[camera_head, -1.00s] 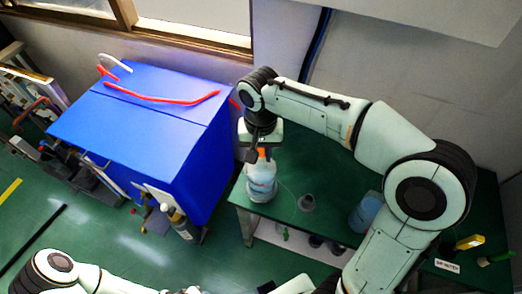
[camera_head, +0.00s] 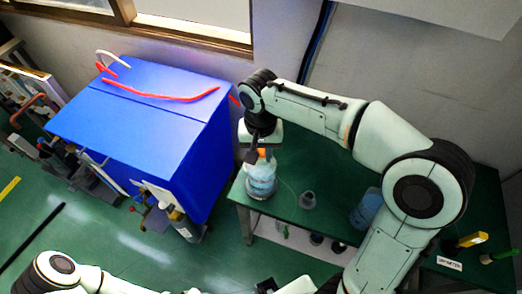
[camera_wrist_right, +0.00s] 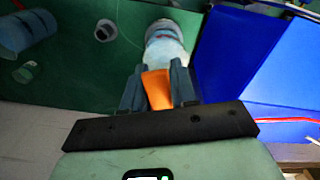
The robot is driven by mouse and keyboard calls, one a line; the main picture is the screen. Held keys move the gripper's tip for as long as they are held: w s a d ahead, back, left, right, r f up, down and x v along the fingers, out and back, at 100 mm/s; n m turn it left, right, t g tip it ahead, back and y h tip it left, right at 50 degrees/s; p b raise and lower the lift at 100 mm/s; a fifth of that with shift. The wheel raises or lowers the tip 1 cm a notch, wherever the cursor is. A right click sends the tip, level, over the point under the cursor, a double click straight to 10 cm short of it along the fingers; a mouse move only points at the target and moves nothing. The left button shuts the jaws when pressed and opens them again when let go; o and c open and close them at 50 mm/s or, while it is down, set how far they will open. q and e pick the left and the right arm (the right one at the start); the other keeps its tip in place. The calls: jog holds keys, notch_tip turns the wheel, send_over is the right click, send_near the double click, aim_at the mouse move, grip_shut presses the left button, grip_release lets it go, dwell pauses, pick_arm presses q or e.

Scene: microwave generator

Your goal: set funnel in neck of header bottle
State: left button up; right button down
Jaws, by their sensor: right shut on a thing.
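The header bottle (camera_head: 262,182) is clear with pale blue contents. It stands on the green table near its left edge and also shows in the right wrist view (camera_wrist_right: 165,45). My right gripper (camera_head: 258,150) is over the bottle's top, shut on the orange funnel (camera_wrist_right: 157,90). In the right wrist view, my fingers (camera_wrist_right: 158,88) lie on both sides of the funnel. The funnel's far end overlaps the bottle's top in the picture. The neck is hidden, so I cannot tell whether the funnel is in it or just above. My left gripper is not in view.
A small grey vessel (camera_head: 308,200) stands on the table (camera_head: 290,210), right of the bottle. A blue container (camera_head: 367,208) lies farther right, partly behind my right arm. A large blue box (camera_head: 150,110) with a red hose (camera_head: 160,97) stands to the left.

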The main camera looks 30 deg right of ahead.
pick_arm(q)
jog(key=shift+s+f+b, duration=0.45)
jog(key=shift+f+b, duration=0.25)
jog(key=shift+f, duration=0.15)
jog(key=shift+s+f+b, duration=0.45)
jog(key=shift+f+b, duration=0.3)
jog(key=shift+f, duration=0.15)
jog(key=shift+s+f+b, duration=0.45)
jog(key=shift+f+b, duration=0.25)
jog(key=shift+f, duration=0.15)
pick_arm(e)
notch_tip(320, 180, down, 7)
jog(key=shift+f, duration=0.2)
jog(key=c, duration=0.8)
grip_release()
jog(key=shift+d, duration=0.1)
jog(key=shift+r, duration=0.1)
pick_arm(q)
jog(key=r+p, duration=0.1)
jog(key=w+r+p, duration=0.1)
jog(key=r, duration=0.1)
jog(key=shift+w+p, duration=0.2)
jog(key=shift+p, duration=0.1)
pick_arm(e)
notch_tip(320, 180, up, 13)
jog(key=shift+w+r, duration=0.1)
jog(key=shift+r, duration=0.05)
